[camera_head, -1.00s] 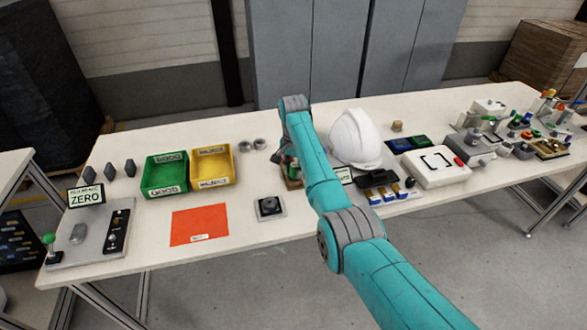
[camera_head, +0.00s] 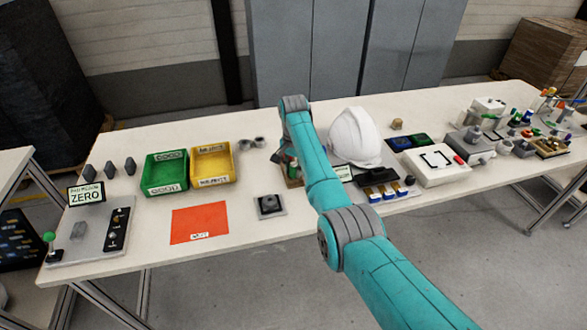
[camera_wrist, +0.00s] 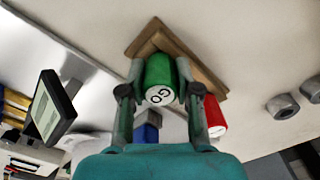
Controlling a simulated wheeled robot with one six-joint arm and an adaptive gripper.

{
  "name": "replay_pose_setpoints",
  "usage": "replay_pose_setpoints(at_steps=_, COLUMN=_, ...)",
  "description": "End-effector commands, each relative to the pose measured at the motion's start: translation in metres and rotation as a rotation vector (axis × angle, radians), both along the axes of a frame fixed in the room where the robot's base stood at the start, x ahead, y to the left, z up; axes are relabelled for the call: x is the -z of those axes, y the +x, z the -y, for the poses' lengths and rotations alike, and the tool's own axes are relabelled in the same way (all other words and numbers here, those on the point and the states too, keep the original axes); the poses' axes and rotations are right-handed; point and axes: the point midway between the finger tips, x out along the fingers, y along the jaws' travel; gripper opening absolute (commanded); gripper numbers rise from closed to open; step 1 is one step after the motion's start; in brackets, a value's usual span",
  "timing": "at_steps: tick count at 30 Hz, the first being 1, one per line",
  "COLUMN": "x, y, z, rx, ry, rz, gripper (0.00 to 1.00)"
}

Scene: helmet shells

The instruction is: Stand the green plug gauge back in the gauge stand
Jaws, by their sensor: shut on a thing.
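The green plug gauge (camera_wrist: 160,82), marked GO on its end, is between the fingers of my gripper (camera_wrist: 160,70) in the wrist view. The gripper is shut on it. The wooden gauge stand (camera_wrist: 206,76) lies directly behind the gauge; I cannot tell whether the gauge's lower end is in the stand. A red gauge (camera_wrist: 214,116) shows beside the right finger. In the head view my arm covers most of the gripper, and only an edge of the stand (camera_head: 292,183) shows.
A white helmet shell (camera_head: 356,137) stands right of my arm. A small dark sign (camera_wrist: 48,105) and a blue block (camera_wrist: 147,133) are near the gripper. Two grey rings (camera_wrist: 283,106) lie right of the stand in the wrist view. Yellow (camera_head: 231,166) and green bins stand left.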

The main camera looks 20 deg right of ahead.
Motion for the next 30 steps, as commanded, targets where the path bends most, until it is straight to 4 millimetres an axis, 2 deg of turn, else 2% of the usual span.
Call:
replay_pose_setpoints(at_steps=5, x=0.001, y=0.000, z=0.000, rx=0.000, ry=0.000, rz=-0.001, gripper=0.07)
replay_pose_setpoints(at_steps=6, x=0.001, y=0.000, z=0.000, rx=0.000, ry=0.000, rz=-0.001, gripper=0.34)
replay_pose_setpoints(at_steps=9, x=0.001, y=0.000, z=0.000, rx=0.000, ry=0.000, rz=-0.001, gripper=0.59)
replay_pose_setpoints(at_steps=18, x=0.000, y=0.000, z=0.000, rx=0.000, ry=0.000, rz=-0.001, gripper=0.61)
replay_pose_setpoints(at_steps=22, x=-0.006, y=0.000, z=0.000, rx=0.000, ry=0.000, rz=0.000, gripper=0.61)
replay_pose_setpoints(at_steps=26, x=-0.024, y=0.001, z=0.000, rx=0.000, ry=0.000, rz=0.003, gripper=0.61)
replay_pose_setpoints(at_steps=30, x=-0.052, y=0.001, z=0.000, rx=0.000, ry=0.000, rz=0.003, gripper=0.61)
